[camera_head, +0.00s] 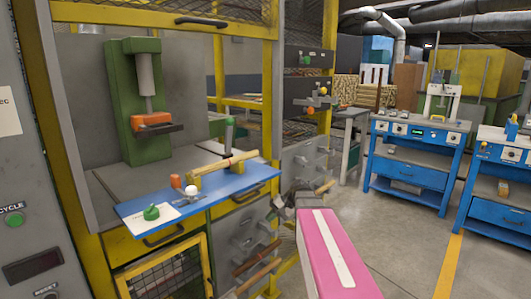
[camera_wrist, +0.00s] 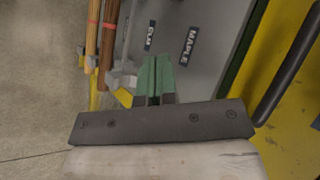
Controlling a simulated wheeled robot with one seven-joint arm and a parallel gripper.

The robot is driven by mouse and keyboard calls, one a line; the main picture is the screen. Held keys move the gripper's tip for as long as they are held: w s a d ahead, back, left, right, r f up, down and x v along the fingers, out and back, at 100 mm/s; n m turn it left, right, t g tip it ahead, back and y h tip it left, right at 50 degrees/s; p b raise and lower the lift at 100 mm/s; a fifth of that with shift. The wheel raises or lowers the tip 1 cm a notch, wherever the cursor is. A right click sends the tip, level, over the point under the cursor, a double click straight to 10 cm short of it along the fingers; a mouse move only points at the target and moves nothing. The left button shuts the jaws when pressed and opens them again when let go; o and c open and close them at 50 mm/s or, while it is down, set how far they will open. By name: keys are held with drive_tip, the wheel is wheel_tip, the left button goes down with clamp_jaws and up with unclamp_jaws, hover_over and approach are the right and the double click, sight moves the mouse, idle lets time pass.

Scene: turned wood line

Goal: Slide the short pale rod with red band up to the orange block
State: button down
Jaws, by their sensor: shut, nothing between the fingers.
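A pale wooden rod (camera_head: 236,159) lies along the blue worktop (camera_head: 152,210), on a brownish-yellow support. It may be the task's rod, but I cannot make out a red band. A larger orange block (camera_head: 152,119) is on the green press behind. My gripper (camera_head: 299,194) is to the right of the worktop, away from the rod.
A white knob (camera_head: 191,190) and a green knob (camera_head: 151,212) are at the worktop's left front. Brown rods (camera_wrist: 108,40) in grey holders are by my gripper, beside MAPLE (camera_wrist: 188,46) and ELM labels. Yellow frame posts (camera_head: 272,95) flank the press bay. Open floor (camera_head: 400,240) lies right.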

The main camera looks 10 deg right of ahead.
drive_tip(key=w+d+r+n+t+y, duration=0.1)
drive_tip(key=w+d+r+y, duration=0.25)
drive_tip(key=r, duration=0.55)
drive_tip(key=w+d+r+y, duration=0.25)
drive_tip(key=d+r, duration=0.25)
drive_tip(key=r, duration=0.4)
drive_tip(key=w+d+r+n+t+y, duration=0.1)
drive_tip(key=w+d+r+y, duration=0.25)
drive_tip(key=r, duration=0.45)
approach(253, 154)
drive_tip(key=shift+h, duration=0.25)
drive_tip(key=shift+w+a+r, duration=0.2)
drive_tip(key=shift+w+a, duration=1.9)
drive_tip(key=shift+a, duration=0.15)
drive_tip(key=s+a, duration=0.1)
drive_tip(key=a, duration=0.1)
drive_tip(key=s+a, duration=0.2)
drive_tip(key=shift+a, duration=0.1)
